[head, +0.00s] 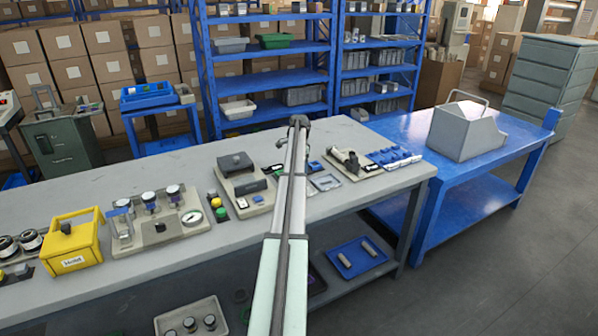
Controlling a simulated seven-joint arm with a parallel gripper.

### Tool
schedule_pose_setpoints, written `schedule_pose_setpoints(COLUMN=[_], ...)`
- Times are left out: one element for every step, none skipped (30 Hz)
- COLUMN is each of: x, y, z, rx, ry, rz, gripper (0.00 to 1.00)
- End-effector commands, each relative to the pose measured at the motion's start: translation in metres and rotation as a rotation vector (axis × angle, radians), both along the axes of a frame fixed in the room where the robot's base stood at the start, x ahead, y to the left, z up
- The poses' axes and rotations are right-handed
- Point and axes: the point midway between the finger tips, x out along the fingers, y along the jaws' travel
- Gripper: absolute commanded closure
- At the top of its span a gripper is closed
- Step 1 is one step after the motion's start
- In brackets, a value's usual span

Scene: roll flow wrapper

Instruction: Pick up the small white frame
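A small pale frame, whitish-grey (326,182), lies flat on the grey workbench (390,145), just right of my arm. It looks like the small white frame, but it is small in the picture and its details are hard to make out. My arm reaches from the bottom middle up over the bench. Its dark far end (300,123) is above the bench's back edge, up and left of the frame and apart from it. My gripper's fingers cannot be made out there, and nothing held is visible.
Left of my arm are a beige device with a dark block (236,162), a gauge fixture (155,215) and a yellow box (72,238). A blue table with a grey bin (465,130) adjoins at right.

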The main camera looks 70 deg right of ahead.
Motion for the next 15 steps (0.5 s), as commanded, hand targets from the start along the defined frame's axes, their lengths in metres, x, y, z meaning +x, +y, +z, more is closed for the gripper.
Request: schedule_pose_setpoints(x=[0.0001, 0.0001, 0.0001, 0.0001, 0.0001, 0.0002, 0.0002, 0.0001, 0.0001, 0.0001, 0.0001, 0.0001, 0.0001, 0.0001, 0.0003], y=[-0.0001, -0.0001, -0.0001, -0.0001, -0.0001, -0.0001, -0.0001, -0.0001, -0.0001, -0.0001, -0.0001, -0.0001, -0.0001, -0.0001, -0.0001], z=[-0.0001, 0.0001, 0.0002, 0.0002, 0.0002, 0.0003, 0.0003, 0.0003, 0.0003, 0.0003, 0.0004, 0.0004, 0.0004, 0.0004, 0.0004], rx=[0.000, 0.000, 0.000, 0.000, 0.000, 0.000, 0.000, 0.000, 0.000, 0.000, 0.000, 0.000, 0.000, 0.000, 0.000], ry=[0.000, 0.000, 0.000, 0.000, 0.000, 0.000, 0.000, 0.000, 0.000, 0.000, 0.000, 0.000, 0.000, 0.000, 0.000], rz=[0.000, 0.000, 0.000, 0.000, 0.000, 0.000, 0.000, 0.000, 0.000, 0.000, 0.000, 0.000, 0.000, 0.000, 0.000], gripper=[0.15, 0.15, 0.15, 0.15, 0.16, 0.20, 0.23, 0.25, 0.29, 0.32, 0.35, 0.39, 0.42, 0.45, 0.48])
